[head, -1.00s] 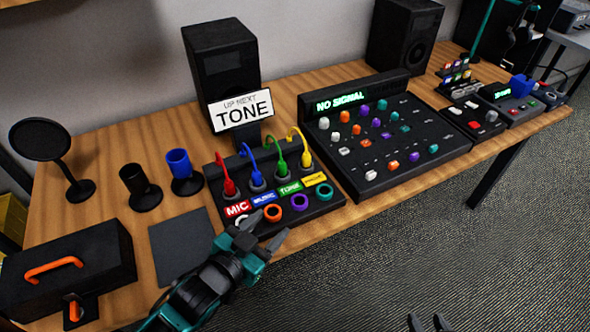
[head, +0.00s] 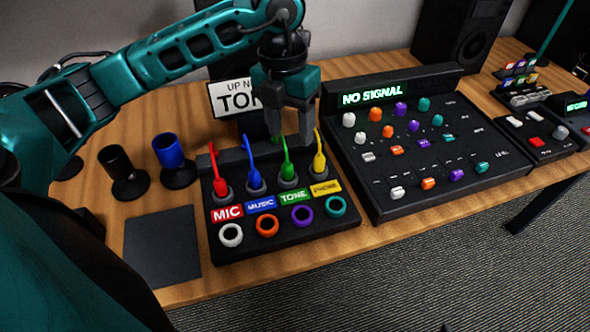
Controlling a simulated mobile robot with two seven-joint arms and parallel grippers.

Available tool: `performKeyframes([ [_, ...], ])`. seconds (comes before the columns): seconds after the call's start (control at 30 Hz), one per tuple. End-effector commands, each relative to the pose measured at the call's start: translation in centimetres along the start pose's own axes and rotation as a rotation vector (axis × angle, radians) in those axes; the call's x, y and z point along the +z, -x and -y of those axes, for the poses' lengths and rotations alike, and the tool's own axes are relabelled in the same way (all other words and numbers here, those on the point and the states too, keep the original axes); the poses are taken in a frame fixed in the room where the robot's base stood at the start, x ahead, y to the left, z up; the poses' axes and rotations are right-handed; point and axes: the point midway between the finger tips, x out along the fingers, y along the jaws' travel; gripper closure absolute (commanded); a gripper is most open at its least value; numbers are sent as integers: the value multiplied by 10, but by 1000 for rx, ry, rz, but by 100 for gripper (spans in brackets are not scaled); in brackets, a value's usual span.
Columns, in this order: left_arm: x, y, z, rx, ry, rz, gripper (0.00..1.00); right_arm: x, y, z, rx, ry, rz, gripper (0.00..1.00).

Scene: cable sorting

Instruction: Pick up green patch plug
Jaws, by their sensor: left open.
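The green patch plug (head: 287,168) stands upright in the black patch box (head: 222,250), above the green TONE label (head: 294,197). It is third in a row with a red plug (head: 221,184), a blue plug (head: 254,178) and a yellow plug (head: 319,165). My left gripper (head: 288,132) points down over the back of the box, its open fingers just above and around the top of the green plug's cable. I cannot tell whether they touch it. My right gripper is not in view.
A mixer panel (head: 470,190) reading NO SIGNAL stands close right of the patch box. White, orange, purple and teal sockets (head: 301,216) line the box front. A black cup (head: 118,168) and a blue cup (head: 170,155) stand left. A dark mat (head: 162,250) lies front left.

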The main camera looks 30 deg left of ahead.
Motion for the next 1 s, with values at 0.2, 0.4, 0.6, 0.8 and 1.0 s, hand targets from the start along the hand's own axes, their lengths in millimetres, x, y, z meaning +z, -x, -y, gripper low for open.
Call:
performKeyframes([
  [0.2,5,-8,-24,100,49,23,44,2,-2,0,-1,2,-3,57],
  [0.4,6,-46,-26,97,45,22,44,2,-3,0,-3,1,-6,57],
  [0.6,7,-66,-27,94,44,25,44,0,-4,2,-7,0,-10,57],
  [0.8,9,-80,-26,92,43,24,44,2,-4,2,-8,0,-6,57],
  [1.0,12,-111,-26,93,44,22,44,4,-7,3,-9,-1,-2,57],
])
